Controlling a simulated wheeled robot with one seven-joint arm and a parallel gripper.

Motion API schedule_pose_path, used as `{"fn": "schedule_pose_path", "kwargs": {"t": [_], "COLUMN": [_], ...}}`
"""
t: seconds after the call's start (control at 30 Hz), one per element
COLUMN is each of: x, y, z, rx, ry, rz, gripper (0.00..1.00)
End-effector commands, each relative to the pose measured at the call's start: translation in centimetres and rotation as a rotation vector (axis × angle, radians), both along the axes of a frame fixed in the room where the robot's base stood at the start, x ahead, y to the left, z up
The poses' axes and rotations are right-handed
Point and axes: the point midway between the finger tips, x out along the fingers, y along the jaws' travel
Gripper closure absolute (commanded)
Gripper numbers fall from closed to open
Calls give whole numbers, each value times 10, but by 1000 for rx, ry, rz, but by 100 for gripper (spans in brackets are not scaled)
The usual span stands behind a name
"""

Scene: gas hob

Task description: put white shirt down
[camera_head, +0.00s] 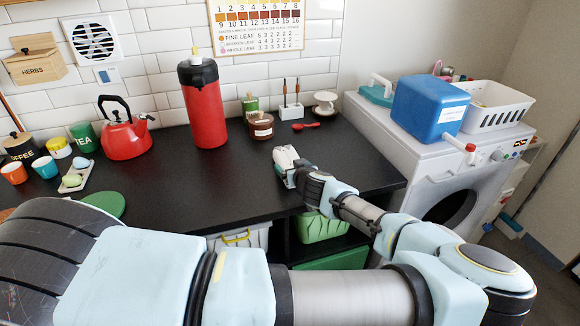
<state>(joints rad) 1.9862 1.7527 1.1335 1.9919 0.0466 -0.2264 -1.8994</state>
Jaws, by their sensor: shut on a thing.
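My gripper (290,173) is over the black worktop (240,185), near its front edge and to the right of the middle. It is shut on a small white thing (286,157), which may be the white shirt. My wrist hides much of the fingers. I cannot tell whether the white thing touches the worktop. No other white shirt shows.
A red flask (204,108), a brown jar (261,127) and a red spoon (305,126) are behind my gripper. A red kettle (125,135) is further left. A washing machine (440,165) with a blue box (428,105) and white basket (495,105) stands right. Worktop left of my gripper is clear.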

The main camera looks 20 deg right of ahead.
Motion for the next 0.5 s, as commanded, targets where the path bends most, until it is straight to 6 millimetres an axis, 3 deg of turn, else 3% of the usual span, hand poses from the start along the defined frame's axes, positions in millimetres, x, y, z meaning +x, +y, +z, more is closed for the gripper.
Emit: {"fn": "schedule_pose_path", "kwargs": {"t": [0.13,0.2,0.5], "x": [0,0,0], "y": [0,0,0], "z": [1,1,6], "rx": [-1,-1,-2], "ry": [-1,-1,-1], "rz": [0,0,1], "gripper": [75,85,85]}}
